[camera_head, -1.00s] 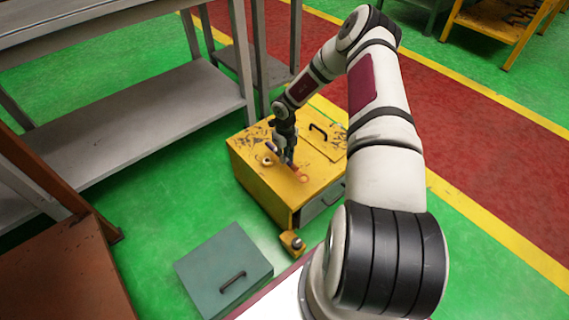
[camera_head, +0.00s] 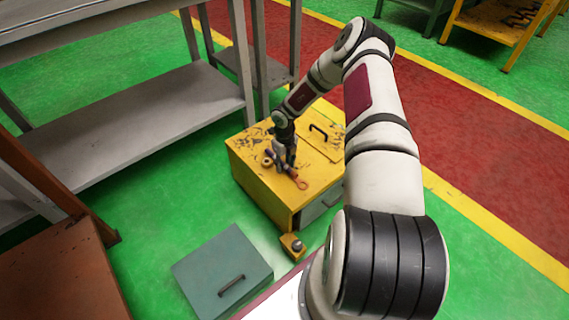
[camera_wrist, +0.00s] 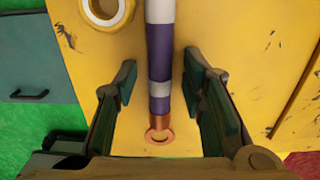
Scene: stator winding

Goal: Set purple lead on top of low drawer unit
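The purple lead (camera_wrist: 159,50) has grey bands and a copper ring end (camera_wrist: 160,134). In the wrist view it runs between my gripper's two fingers, with a gap on each side. It appears to lie on the yellow top of the low drawer unit (camera_head: 257,178); the wrist view shows that top too (camera_wrist: 235,30). My gripper (camera_wrist: 160,75) is open around the lead, fingers pointing down. In the head view my gripper (camera_head: 286,163) is low over the unit's top and hides part of the lead; the copper end (camera_head: 301,184) shows in front.
A ring-shaped roll (camera_wrist: 106,10) lies on the unit's top beside the lead. A small yellow box (camera_head: 292,246) and a grey-green panel with a handle (camera_head: 222,268) are on the floor in front. A grey shelf (camera_head: 130,125) stands at the left.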

